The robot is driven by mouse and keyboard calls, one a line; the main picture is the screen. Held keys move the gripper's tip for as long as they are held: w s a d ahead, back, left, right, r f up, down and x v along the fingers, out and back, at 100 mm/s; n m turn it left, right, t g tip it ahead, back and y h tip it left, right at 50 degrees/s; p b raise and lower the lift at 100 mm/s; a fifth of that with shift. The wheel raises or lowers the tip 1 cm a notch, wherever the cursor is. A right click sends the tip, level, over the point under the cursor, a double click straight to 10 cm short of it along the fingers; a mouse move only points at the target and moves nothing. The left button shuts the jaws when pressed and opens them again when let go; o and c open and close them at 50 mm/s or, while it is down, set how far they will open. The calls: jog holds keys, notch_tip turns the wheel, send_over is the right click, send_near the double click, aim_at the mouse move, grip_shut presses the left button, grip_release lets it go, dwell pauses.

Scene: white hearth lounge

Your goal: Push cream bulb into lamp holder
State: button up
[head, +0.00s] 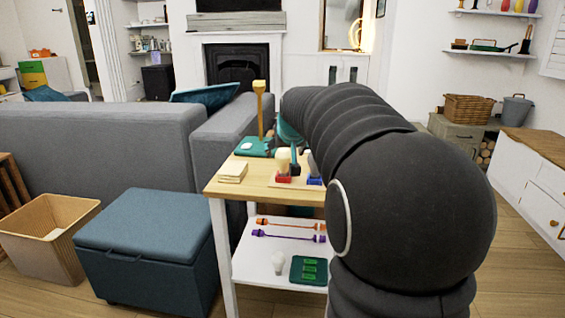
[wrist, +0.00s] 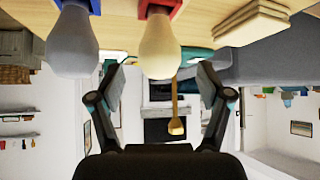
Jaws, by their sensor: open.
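The cream bulb (wrist: 160,46) stands neck-down at the red lamp holder (wrist: 158,8) in the wrist view, which is upside down. I cannot tell how deep its neck sits. In the head view the cream bulb (head: 283,158) shows above the red holder (head: 283,178) on the small table. A grey bulb (wrist: 73,42) stands in the blue holder (wrist: 76,5) beside it; the blue holder also shows in the head view (head: 314,181). My gripper (wrist: 162,74) is open, its fingers apart and empty, with the cream bulb in front of the gap. My arm hides part of the table.
The wooden tabletop (head: 222,189) also bears stacked cream blocks (head: 233,171), a teal item (head: 252,147) and an upright yellow tool (head: 260,108). The lower shelf (head: 250,272) holds a white bulb (head: 278,262) and a green tray (head: 308,270). A blue ottoman (head: 150,240) and grey sofa (head: 100,150) stand left.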

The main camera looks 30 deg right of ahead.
jog(key=shift+x, duration=2)
jog(key=c, duration=1.3)
jog(key=shift+o, duration=0.2)
jog(key=shift+r, duration=0.1)
